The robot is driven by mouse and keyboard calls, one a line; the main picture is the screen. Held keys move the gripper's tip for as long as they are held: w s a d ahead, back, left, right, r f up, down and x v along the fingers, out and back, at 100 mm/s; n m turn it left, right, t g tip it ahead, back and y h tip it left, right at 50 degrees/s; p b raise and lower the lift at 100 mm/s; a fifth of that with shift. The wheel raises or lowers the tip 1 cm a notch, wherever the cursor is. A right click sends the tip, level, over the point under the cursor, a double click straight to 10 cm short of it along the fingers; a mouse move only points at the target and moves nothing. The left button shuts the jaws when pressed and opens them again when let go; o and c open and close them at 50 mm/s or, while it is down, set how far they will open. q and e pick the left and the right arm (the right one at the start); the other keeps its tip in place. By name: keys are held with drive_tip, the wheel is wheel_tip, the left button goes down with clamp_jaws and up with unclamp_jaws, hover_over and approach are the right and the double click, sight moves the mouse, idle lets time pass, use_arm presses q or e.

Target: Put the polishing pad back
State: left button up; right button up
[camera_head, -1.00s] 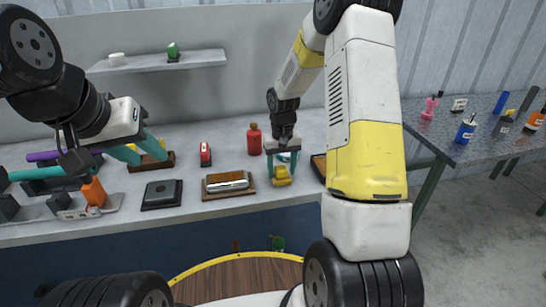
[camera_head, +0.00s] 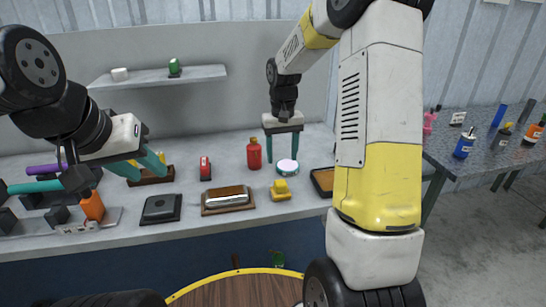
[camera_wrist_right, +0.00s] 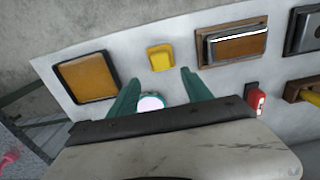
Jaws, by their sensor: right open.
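A small yellow block (camera_head: 281,190), which looks like the polishing pad, sits on the grey bench in front of a round green tin with a pale top (camera_head: 287,167). It also shows in the right wrist view (camera_wrist_right: 160,57), beyond my fingertips. My right gripper (camera_head: 283,157) is open and empty, pointing down above the tin. In the right wrist view the tin's pale top (camera_wrist_right: 151,103) shows between the fingers, partly hidden by the gripper body. My left gripper (camera_head: 141,170) is open near the wooden holder (camera_head: 152,176) at the left.
A shallow tray with a brown-orange inside (camera_head: 322,182) lies right of the yellow block. A muffler on a wooden base (camera_head: 228,198), a black square case (camera_head: 161,209), a red bottle (camera_head: 254,154) and a red tool (camera_head: 205,168) stand nearby. A second table (camera_head: 455,145) is at the right.

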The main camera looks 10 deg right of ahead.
drive_tip(key=s+r+t, duration=0.2)
drive_tip(key=s+r, duration=0.3)
drive_tip(key=s, duration=0.3)
drive_tip(key=s+a+r+t+y, duration=0.1)
drive_tip(key=s+r+t, duration=0.1)
drive_tip(key=s+r, duration=0.3)
drive_tip(key=s+a+r+t+y, duration=0.1)
drive_tip(key=s+r, duration=0.4)
drive_tip(key=s, duration=0.6)
drive_tip(key=shift+s+r+t, duration=0.15)
drive_tip(key=shift+r+t, duration=0.05)
drive_tip(key=shift+t, duration=0.4)
drive_tip(key=shift+a, duration=0.1)
idle(1.5)
